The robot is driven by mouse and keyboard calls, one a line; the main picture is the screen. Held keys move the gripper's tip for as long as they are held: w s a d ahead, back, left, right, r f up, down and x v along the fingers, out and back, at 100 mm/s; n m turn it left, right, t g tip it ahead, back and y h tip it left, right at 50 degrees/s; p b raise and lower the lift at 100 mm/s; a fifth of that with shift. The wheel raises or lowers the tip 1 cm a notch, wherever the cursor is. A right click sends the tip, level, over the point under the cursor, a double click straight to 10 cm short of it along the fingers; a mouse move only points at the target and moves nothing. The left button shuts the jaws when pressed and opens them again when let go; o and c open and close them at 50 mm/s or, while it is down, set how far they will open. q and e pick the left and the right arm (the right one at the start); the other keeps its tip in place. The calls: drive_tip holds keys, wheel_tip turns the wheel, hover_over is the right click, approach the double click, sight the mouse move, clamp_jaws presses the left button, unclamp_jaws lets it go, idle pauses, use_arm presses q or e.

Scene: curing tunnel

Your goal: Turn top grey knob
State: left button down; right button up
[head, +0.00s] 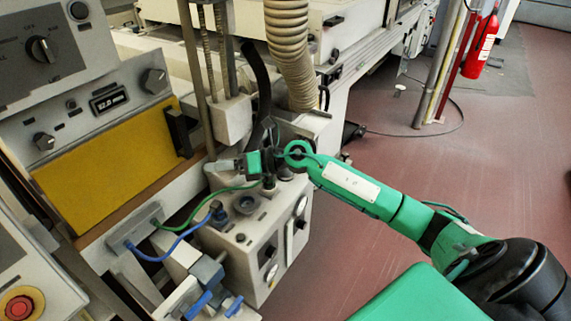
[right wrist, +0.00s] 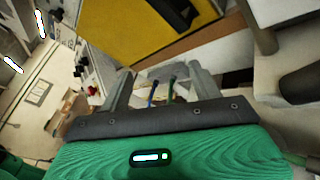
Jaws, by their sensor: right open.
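A dark grey knob (head: 153,80) sits at the upper right of the sloped grey panel, above a yellow plate. A second dark knob (head: 43,141) sits at that panel's lower left. A larger dark rotary knob (head: 42,49) is on the upper-left panel. I cannot tell for sure which one is the top grey knob. My right gripper (head: 226,165) is below and right of the sloped panel, apart from these knobs. In the right wrist view its fingers (right wrist: 160,88) are open, with no object held between them. My left gripper is not in view.
The yellow plate (head: 105,160) has a black handle (head: 180,132). Green and blue cables (head: 165,254) run to a grey box (head: 262,245) below my right gripper. A ribbed hose (head: 288,45) hangs behind it. The red-brown floor (head: 440,190) is open at right.

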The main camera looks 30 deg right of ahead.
drive_tip(key=w+d+f+n+g+h, duration=0.15)
drive_tip(key=d+n+g+h, duration=0.65)
drive_tip(key=d, duration=1.8)
drive_tip(key=w+a+f+m+h, duration=0.1)
drive_tip(key=f, duration=0.3)
drive_tip(key=w+a+f+m+t+h+p, duration=0.1)
drive_tip(key=f, duration=0.3)
drive_tip(key=w+a+f+m+t+h+p, duration=0.1)
drive_tip(key=f+m, duration=0.1)
drive_tip(key=f, duration=0.2)
drive_tip(key=shift+w+a, duration=0.2)
drive_tip(key=shift+a, duration=0.05)
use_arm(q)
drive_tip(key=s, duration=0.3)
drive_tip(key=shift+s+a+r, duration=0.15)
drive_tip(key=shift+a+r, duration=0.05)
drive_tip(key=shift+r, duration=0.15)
use_arm(e)
drive_tip(key=shift+w+f, duration=0.1)
drive_tip(key=shift+f, duration=0.2)
drive_tip(key=c, duration=1)
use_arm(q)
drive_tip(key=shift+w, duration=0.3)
use_arm(e)
drive_tip(key=shift+o, duration=0.2)
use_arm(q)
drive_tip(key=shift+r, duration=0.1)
use_arm(e)
drive_tip(key=shift+m, duration=0.3)
